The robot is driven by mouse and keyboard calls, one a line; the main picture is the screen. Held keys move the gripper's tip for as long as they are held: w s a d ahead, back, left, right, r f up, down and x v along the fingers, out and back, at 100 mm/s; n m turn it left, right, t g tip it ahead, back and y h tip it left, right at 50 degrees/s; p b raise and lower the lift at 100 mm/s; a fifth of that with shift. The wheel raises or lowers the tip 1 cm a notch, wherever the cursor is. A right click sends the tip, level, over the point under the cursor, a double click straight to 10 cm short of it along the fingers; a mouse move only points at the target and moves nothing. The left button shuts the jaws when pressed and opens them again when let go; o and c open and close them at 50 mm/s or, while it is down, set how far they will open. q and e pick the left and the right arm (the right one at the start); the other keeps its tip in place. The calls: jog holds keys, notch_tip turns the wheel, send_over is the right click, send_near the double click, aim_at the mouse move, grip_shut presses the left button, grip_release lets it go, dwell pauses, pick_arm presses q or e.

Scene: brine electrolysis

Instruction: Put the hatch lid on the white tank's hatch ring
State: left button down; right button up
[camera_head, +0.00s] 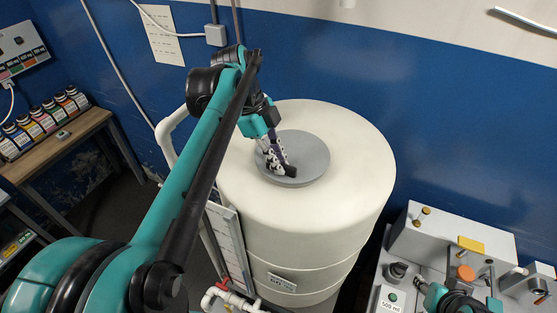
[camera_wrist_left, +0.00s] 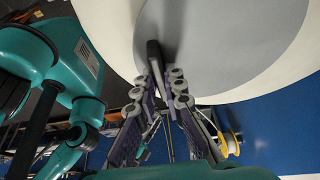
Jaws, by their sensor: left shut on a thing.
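The grey round hatch lid (camera_head: 312,155) is over the top of the white tank (camera_head: 235,180), close to its surface. My left gripper (camera_head: 277,160) reaches down onto the lid and is shut on its dark handle. In the left wrist view the handle (camera_wrist_left: 155,52) shows at the fingertips (camera_wrist_left: 166,78), with the grey lid (camera_wrist_left: 205,45) beyond and the white tank top (camera_wrist_left: 292,55) around it. The hatch ring is hidden under the lid; I cannot tell whether the lid rests on it. Part of my right arm (camera_head: 455,301) shows at the bottom right; its fingers are not clear.
A bench unit (camera_head: 445,240) with fittings stands right of the tank. A wooden shelf (camera_head: 60,145) with several labelled bottles (camera_head: 42,120) is at the left. A white pipe (camera_head: 166,135) and a gauge panel (camera_head: 229,240) run close along the tank's left side. A blue wall (camera_head: 430,110) is behind.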

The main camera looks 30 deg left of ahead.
pick_arm(q)
jog(key=shift+f, duration=0.25)
dwell(0.4)
jog(key=c, duration=1.5)
grip_release()
jog(key=shift+c, duration=0.2)
jog(key=v, duration=1.2)
